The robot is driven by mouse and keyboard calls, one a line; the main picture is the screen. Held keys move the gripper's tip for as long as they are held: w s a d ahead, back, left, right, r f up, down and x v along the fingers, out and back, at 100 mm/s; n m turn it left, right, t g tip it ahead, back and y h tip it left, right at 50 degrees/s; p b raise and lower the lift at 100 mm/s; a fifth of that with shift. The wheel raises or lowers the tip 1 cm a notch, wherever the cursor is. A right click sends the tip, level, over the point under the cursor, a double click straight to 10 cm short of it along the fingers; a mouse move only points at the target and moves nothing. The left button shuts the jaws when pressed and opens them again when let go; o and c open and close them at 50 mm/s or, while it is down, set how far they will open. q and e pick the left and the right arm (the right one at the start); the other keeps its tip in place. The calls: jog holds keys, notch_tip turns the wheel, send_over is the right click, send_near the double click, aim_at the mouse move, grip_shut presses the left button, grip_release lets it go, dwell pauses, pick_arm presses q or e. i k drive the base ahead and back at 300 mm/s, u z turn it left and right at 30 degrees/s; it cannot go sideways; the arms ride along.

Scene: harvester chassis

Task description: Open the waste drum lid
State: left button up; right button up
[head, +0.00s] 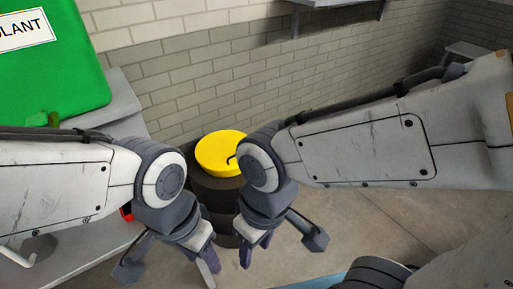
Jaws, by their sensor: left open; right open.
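The waste drum (216,190) is dark and round and stands on the floor by the brick wall, in the middle of the head view. Its yellow lid (214,150) lies on top and looks closed. A small dark curved piece shows at the lid's right edge, partly behind my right arm. My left gripper (168,272) is open and empty, nearer to me than the drum and to its lower left. My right gripper (281,250) is open and empty, to the lower right of the drum. Neither appears to touch the lid. My arms hide parts of the drum's body.
A green container (60,75) with a white label stands on a grey worktop (122,105) at the left. A small red item (127,212) sits near the worktop's edge. A wall shelf (340,12) is above. Floor (390,215) at the right is clear.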

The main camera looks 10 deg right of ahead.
aim_at(216, 152)
jog(key=z, duration=0.55)
jog(key=i, duration=1.05)
jog(key=u, duration=0.6)
